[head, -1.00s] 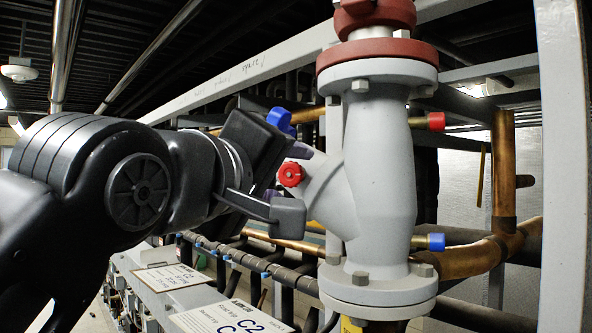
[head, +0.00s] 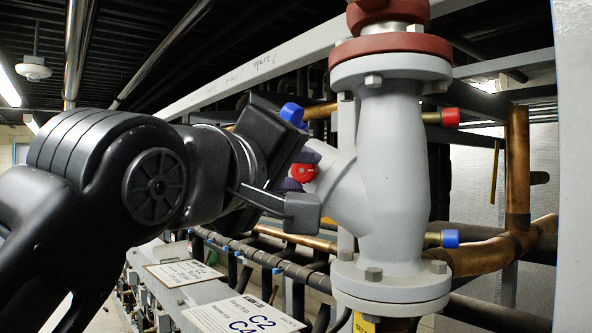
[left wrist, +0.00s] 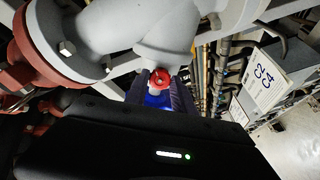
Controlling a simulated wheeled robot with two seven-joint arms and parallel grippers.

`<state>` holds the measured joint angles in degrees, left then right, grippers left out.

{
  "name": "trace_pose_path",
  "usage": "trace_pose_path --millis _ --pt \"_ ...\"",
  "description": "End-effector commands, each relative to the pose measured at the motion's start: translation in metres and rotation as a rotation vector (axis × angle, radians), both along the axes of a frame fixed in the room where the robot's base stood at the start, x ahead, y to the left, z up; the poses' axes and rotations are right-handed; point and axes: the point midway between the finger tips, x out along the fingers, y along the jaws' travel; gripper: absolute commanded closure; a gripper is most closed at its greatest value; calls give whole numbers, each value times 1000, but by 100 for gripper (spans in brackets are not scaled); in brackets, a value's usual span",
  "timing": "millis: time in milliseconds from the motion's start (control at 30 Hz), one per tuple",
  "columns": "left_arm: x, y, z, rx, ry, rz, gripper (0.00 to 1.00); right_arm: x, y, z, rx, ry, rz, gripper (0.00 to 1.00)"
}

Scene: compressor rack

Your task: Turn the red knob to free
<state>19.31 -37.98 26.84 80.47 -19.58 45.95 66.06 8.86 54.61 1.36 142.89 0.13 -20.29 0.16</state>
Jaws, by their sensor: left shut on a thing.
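The red knob (head: 304,172) sits on the slanted side branch of the large grey valve body (head: 388,170), facing left. In the head view my left gripper (head: 300,178) reaches in from the left. Its dark purple finger pads lie above and below the knob, and it is shut on it. The left wrist view shows the red knob (left wrist: 162,78) at the tips of the two fingers of my left gripper (left wrist: 165,95), with the grey branch behind. The knob's markings are too small to read. My right gripper is not in view.
A blue cap (head: 292,113) shows just above the left gripper. A red cap (head: 449,117) and a blue cap (head: 449,239) stick out right of the valve. Copper pipes (head: 516,160) run behind. A C2/C4 label plate (head: 245,315) lies below.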

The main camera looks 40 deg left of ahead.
Motion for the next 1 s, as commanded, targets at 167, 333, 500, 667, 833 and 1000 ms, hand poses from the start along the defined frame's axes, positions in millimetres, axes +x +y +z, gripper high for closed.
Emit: trace_pose_path --millis 167,333,500,667,833,1000 --pt "0 0 0 -13 -2 1 100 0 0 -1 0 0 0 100" --pt "0 1 -1 -56 -11 3 100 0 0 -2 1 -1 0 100" --pt "0 1 -1 -139 -29 4 100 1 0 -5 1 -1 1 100" --pt "0 1 -1 -254 -53 4 100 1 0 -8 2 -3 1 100" --pt "0 1 -1 -404 -83 4 100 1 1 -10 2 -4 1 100" --pt "0 1 0 -561 -116 4 100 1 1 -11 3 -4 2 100"
